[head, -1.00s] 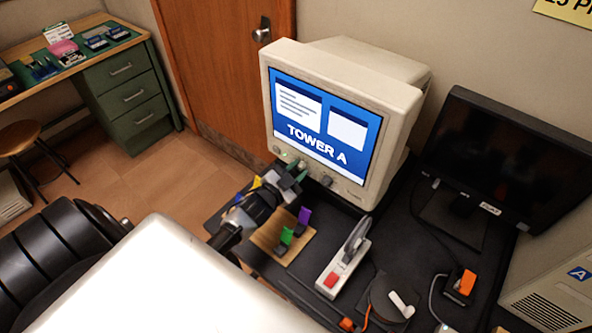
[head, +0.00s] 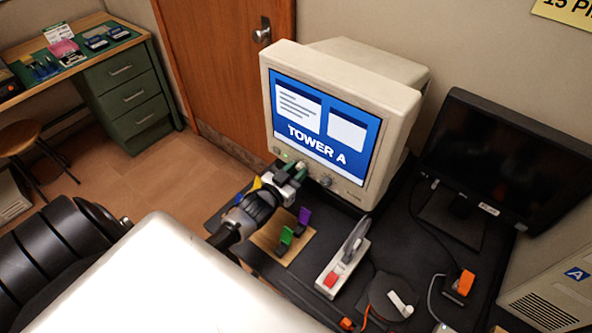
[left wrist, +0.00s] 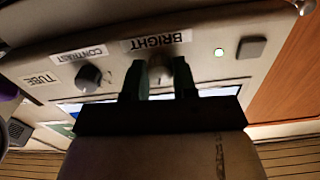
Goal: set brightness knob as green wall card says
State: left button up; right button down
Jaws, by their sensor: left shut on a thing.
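The beige CRT monitor (head: 345,57) stands on the black desk and its blue screen reads TOWER A. In the left wrist view its front panel shows the brightness knob (left wrist: 159,72) beside the BRIGHT label (left wrist: 156,42). My left gripper (head: 291,170) is at the panel below the screen. In the left wrist view its two fingers (left wrist: 159,68) are on either side of the brightness knob, shut on it. The fingers hide part of the knob, and its pointer setting cannot be read. No green wall card is in view. My right gripper is not in view.
The contrast knob (left wrist: 88,77) is close beside the brightness knob. A wooden board (head: 270,238) with coloured clips lies below my left gripper. A lever switch box (head: 335,278) and a dark flat monitor (head: 495,165) are to the right. A yellow sign (head: 566,10) is partly cut off.

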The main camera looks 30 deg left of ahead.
pick_arm(q)
jog(key=shift+n, duration=1.3)
jog(key=o, duration=0.9)
jog(key=shift+s+a+b, duration=0.15)
jog(key=shift+s+b, duration=0.15)
jog(key=shift+s, duration=1.5)
jog(key=shift+s+a+b, duration=0.15)
jog(key=shift+s+b, duration=0.2)
jog(key=shift+s, duration=1.45)
jog(key=shift+s+a+b, duration=0.15)
jog(key=shift+s+b, duration=0.15)
jog(key=shift+s, duration=1.5)
